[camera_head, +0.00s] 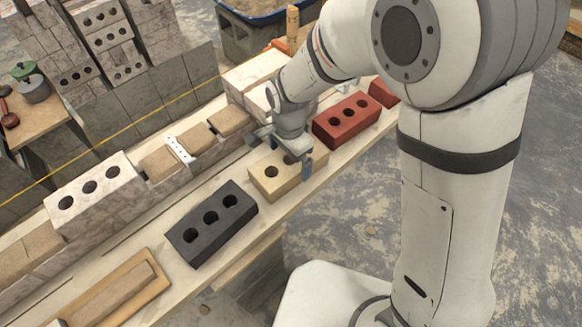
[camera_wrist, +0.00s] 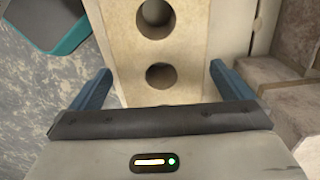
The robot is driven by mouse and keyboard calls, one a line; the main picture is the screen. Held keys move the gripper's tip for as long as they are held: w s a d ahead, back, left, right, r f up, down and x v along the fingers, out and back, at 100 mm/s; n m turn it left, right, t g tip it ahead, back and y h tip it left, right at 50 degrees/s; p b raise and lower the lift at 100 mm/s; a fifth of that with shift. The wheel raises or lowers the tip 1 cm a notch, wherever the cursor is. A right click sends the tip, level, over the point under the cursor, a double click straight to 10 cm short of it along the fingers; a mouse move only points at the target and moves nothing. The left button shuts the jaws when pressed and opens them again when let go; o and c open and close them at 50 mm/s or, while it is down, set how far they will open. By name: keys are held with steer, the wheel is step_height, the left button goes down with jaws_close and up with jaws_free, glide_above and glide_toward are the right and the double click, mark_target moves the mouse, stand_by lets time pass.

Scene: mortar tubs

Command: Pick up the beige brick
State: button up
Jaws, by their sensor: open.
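The beige brick (camera_head: 266,183) lies on the plank in the head view, between the dark grey brick and the red brick. It has round holes in its top, and my gripper hides part of it. In the wrist view the beige brick (camera_wrist: 183,58) runs up the middle of the picture, with two holes showing. My gripper (camera_head: 289,166) is over the brick's right part in the head view. In the wrist view my gripper (camera_wrist: 161,88) is open, with one blue finger on either side of the brick. Gaps show between the fingers and the brick's sides.
A dark grey brick (camera_head: 211,222) lies to the left on the plank. A red brick (camera_head: 347,120) lies to the right. A low wall of pale bricks (camera_head: 100,192) runs behind the plank, with a yellow string above it. A wooden float (camera_head: 118,291) lies at lower left.

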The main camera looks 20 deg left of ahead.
step_height(320, 180, down, 2)
steer(key=c, duration=1.8)
steer(key=shift+w+r, duration=0.1)
steer(key=shift+c, duration=0.6)
